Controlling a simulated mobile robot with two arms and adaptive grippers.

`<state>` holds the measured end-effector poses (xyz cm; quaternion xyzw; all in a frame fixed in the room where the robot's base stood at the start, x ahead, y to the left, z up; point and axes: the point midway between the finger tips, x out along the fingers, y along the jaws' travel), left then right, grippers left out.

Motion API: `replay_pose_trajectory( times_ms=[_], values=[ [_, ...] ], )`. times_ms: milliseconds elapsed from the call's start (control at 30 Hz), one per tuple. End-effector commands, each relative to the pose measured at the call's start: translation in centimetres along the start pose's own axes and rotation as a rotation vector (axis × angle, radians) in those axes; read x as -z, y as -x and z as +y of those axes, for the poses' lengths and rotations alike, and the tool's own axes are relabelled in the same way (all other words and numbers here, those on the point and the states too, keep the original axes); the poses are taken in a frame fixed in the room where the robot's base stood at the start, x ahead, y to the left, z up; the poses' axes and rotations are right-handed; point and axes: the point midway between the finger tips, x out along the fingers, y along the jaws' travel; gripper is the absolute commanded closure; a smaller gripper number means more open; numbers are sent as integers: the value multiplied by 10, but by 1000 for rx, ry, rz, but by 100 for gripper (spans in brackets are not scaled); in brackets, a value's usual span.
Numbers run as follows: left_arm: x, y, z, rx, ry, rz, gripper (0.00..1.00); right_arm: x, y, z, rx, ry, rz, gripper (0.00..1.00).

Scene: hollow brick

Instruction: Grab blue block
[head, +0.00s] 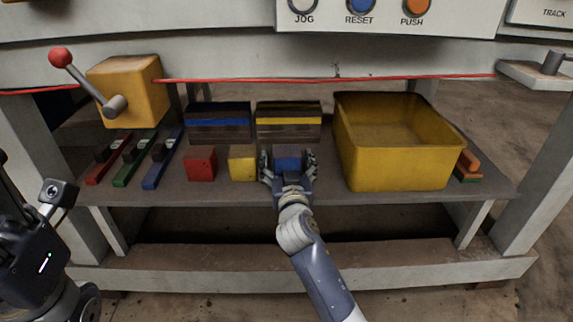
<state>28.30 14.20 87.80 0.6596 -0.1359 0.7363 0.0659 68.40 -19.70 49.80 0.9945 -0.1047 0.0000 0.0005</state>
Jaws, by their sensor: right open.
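The blue block (289,153) sits on the grey shelf, between the yellow block and the yellow bin. My right gripper (288,164) reaches in from the front and is open, with one finger at each side of the blue block. The gripper hides the block's lower front, so I cannot tell whether the fingers touch it. My left gripper does not show clearly enough to make out.
A yellow block (242,163) and a red block (201,163) stand to the left. A large yellow bin (398,168) stands close on the right. Two dark striped stacks (288,122) (220,122) are behind. Coloured lever slides (163,160) lie left; a control panel overhangs above.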

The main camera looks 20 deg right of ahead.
Motion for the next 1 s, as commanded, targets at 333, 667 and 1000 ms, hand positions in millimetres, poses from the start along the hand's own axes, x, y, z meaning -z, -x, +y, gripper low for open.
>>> replay_pose_trajectory(
  times_ms=[333,667,1000],
  values=[
    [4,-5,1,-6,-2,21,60,0,-8,0,0,-1,-1,18],
    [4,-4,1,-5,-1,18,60,1,-8,0,0,-1,1,71],
    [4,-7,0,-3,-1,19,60,5,-8,0,0,-2,1,71]
  ],
)
